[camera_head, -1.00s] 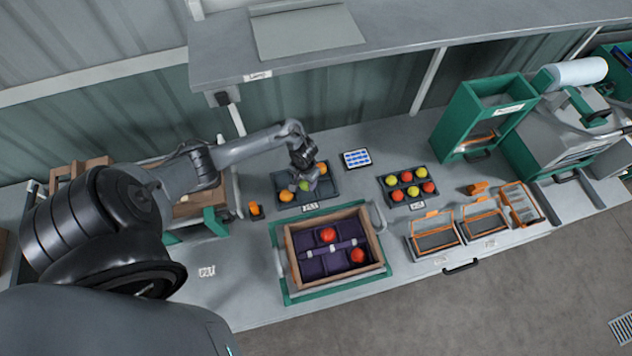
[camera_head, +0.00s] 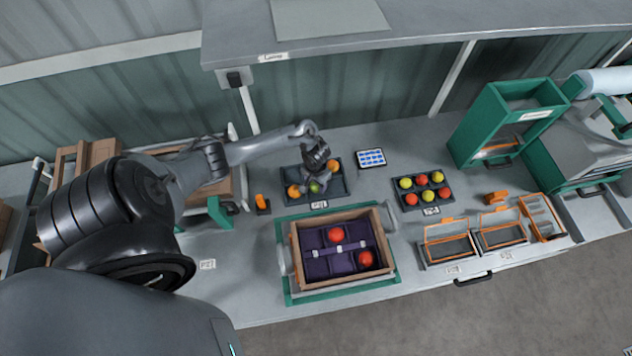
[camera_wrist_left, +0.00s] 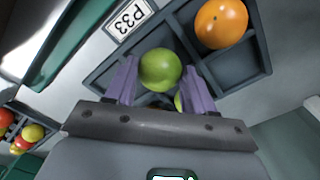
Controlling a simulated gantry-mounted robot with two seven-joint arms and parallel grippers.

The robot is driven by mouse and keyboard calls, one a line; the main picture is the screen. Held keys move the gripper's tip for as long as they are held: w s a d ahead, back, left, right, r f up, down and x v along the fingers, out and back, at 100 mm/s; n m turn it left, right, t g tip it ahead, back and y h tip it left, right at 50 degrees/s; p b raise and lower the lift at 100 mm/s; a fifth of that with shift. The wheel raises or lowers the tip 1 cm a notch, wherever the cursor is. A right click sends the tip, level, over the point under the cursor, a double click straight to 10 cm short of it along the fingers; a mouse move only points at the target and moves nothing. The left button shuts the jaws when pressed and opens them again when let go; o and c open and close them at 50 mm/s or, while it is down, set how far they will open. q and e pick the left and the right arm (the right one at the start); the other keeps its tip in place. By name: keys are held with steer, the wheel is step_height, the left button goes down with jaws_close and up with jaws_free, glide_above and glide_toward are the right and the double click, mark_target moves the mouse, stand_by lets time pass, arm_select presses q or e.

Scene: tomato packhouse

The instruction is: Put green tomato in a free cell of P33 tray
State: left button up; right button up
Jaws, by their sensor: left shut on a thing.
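The P33 tray (camera_head: 339,187) is a dark tray with cells at the back of the bench; its P33 label (camera_wrist_left: 128,18) shows in the wrist view. My left gripper (camera_head: 316,183) is over this tray, pointing down. It is shut on the green tomato (camera_head: 314,188), which shows between the two purple fingers in the wrist view (camera_wrist_left: 160,70). I cannot tell whether the tomato touches the cell floor. Orange tomatoes sit in the tray at front left (camera_head: 293,191) and back right (camera_head: 333,164). A yellowish-green round thing (camera_wrist_left: 179,102) is mostly hidden by the gripper.
A wooden crate (camera_head: 295,251) with purple dividers and red tomatoes stands in front. A second tray (camera_head: 427,205) of yellow and red tomatoes is to the right. A tablet (camera_head: 371,158) lies behind. Orange-framed bins (camera_head: 447,247) stand front right.

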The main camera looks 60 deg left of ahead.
arm_select(q)
steer(key=shift+f, duration=0.6)
stand_by(0.7)
steer(key=o, duration=0.8)
steer(key=c, duration=0.3)
steer(key=shift+r, duration=0.1)
step_height(320, 180, up, 7)
steer(key=p, duration=0.8)
stand_by(0.4)
